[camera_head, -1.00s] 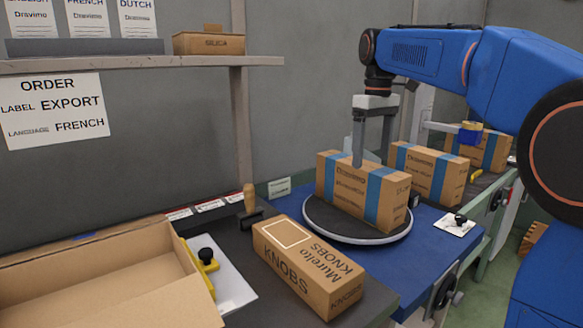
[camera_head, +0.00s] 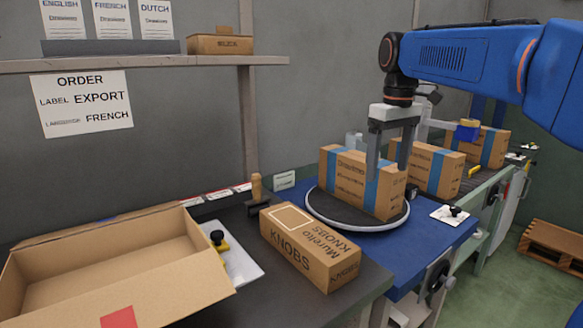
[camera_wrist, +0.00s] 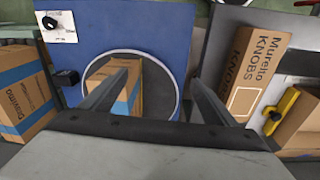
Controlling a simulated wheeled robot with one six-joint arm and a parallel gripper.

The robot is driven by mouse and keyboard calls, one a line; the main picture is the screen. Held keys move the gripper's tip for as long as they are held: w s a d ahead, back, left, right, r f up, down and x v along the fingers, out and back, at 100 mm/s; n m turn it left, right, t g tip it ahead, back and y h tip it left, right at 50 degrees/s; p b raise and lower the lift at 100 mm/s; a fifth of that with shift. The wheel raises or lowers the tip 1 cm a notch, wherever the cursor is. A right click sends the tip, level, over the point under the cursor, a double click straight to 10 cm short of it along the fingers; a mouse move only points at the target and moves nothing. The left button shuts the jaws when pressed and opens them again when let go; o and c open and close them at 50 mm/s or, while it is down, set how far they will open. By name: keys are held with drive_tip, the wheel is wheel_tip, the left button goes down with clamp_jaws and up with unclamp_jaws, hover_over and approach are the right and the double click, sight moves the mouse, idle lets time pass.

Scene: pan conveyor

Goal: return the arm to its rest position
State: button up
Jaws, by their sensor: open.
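My arm is blue with a grey gripper (camera_head: 388,168). The gripper is open, and its two fingers point down by the right part of a brown box with blue bands (camera_head: 344,178) on the round turntable (camera_head: 322,209). In the wrist view the fingers (camera_wrist: 155,82) are apart with nothing held between them. The left finger crosses in front of the banded box (camera_wrist: 128,88) there. The exact gap between fingertips and box cannot be told.
A Murello Knobs box (camera_head: 300,255) lies on the dark bench beside a stamp (camera_head: 257,190). An open carton (camera_head: 110,250) stands at front left. More banded boxes (camera_head: 437,175) line the conveyor behind. A shelf (camera_head: 150,64) runs along the wall. A pallet (camera_head: 555,250) lies on the floor.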

drive_tip(key=s+d+f+m+t, duration=0.2)
drive_tip(key=s+f+m, duration=0.1)
drive_tip(key=s+f, duration=0.9)
drive_tip(key=s+d+f+m+t, duration=0.2)
drive_tip(key=s+d+f+m, duration=0.1)
drive_tip(key=s+f, duration=0.9)
drive_tip(key=s, duration=0.4)
drive_tip(key=shift+s+d+f, duration=0.2)
drive_tip(key=shift+s+d, duration=0.05)
drive_tip(key=shift+s, duration=0.05)
